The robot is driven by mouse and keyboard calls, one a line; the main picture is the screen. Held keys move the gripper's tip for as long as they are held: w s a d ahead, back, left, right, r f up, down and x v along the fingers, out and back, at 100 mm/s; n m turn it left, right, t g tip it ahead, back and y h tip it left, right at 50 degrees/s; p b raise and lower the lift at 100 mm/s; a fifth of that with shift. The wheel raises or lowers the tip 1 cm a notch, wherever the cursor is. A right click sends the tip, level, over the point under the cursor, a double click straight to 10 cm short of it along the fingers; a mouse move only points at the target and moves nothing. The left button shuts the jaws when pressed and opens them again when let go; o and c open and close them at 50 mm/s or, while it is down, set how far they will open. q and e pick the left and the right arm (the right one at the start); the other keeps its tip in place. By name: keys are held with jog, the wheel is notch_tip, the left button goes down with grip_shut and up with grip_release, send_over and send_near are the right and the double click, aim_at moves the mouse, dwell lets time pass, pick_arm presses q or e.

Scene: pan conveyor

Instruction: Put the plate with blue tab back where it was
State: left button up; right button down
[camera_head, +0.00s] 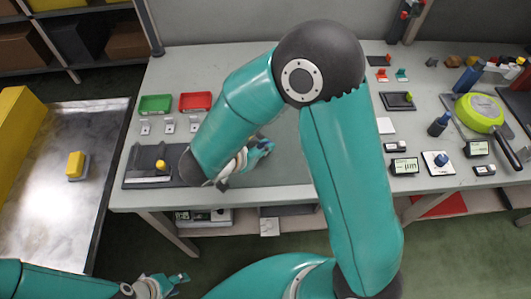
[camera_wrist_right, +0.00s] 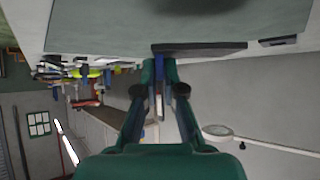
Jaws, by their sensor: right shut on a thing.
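In the right wrist view, the fingers of my right gripper (camera_wrist_right: 160,78) are closed on a blue tab (camera_wrist_right: 161,60). A thin dark plate (camera_wrist_right: 215,48) adjoins that tab and is seen nearly edge-on. In the head view my right gripper (camera_head: 265,149) is over the front middle of the grey table (camera_head: 290,165), partly behind my arm; the plate is not clearly visible there. My left gripper (camera_head: 168,284) is at the bottom left, away from the table, and its finger opening is unclear.
A dark tray with a yellow knob (camera_head: 160,164) lies at the table's left end. Green (camera_head: 155,104) and red (camera_head: 195,101) trays stand behind it. A green pan (camera_head: 479,112), bottles and small displays crowd the right. A metal-topped bench (camera_head: 88,125) stands left.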

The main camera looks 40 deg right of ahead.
notch_tip(320, 180, down, 4)
jog(key=shift+r, duration=0.1)
jog(key=shift+s, duration=0.1)
jog(key=c, duration=1.3)
grip_release()
jog(key=shift+r, duration=0.1)
jog(key=v, duration=1.2)
jog(key=shift+a, duration=0.1)
